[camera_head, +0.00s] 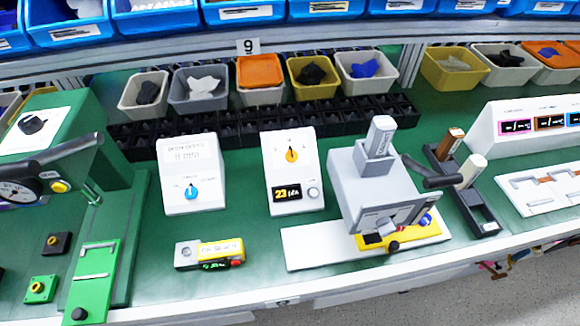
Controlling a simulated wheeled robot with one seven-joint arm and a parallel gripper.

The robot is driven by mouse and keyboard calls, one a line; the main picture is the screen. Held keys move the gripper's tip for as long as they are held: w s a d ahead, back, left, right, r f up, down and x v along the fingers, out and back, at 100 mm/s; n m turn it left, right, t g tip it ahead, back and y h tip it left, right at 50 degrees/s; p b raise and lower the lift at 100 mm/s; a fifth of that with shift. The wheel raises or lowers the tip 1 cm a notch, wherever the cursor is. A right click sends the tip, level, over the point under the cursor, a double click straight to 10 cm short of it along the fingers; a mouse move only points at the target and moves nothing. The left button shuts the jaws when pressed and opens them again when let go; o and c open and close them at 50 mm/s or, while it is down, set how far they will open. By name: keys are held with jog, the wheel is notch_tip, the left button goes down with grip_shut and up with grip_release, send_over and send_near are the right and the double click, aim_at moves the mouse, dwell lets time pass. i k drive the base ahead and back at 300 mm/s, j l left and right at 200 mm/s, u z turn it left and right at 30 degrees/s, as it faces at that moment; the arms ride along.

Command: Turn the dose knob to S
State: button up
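Two white boxes with rotary knobs stand side by side on the green bench. The right box (294,180) has an orange knob (291,155), roughly upright, with small marks around it, a dark display (287,194) and a small round grey button (313,192) below. The left box (190,160) has a blue knob (191,191) with a light pointer aimed roughly upward. The lettering on both is too small to read, so I cannot tell which is the dose knob or where S lies. My gripper is not in view, and nothing touches either knob.
A grey machine with a lever (345,170) stands right of the boxes. A green stand with a gauge (22,190) is at left. A yellow-grey device (210,253) lies in front. Bins line the back. Bench between the boxes is clear.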

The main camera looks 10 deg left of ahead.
aim_at(291, 156)
jog(key=i+j+z, duration=0.15)
jog(key=j, duration=0.3)
jog(key=i+j+z, duration=0.1)
jog(key=j, duration=0.35)
jog(key=i+j+z, duration=0.15)
jog(key=j, duration=0.3)
